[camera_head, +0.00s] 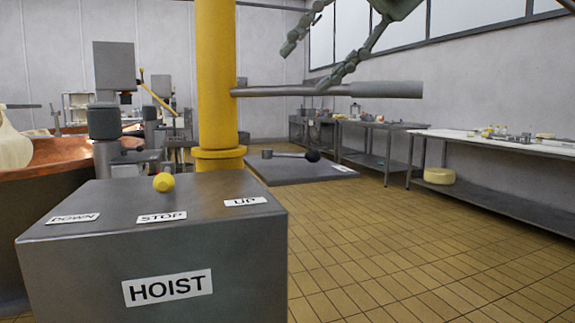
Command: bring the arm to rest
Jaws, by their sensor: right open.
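My right gripper (305,66) hangs at the top of the view, right of the yellow column. Its two grey-green fingers are spread apart, with nothing between them. One fingertip overlaps the grey horizontal bar in the picture; I cannot tell whether they touch. Most of the right arm is outside the frame. My left gripper is not in view. In front stands the grey hoist box (70,265), with DOWN, STOP and UP labels on top. A yellow knob (164,182) shows just behind the STOP label, apart from the gripper.
The yellow column (216,75) carries the grey bar (360,90). A copper vat (60,155) is at the left. A lower grey top (290,172) bears a black-knobbed lever (312,156). Steel tables (480,142) line the right wall. The tiled floor at right is clear.

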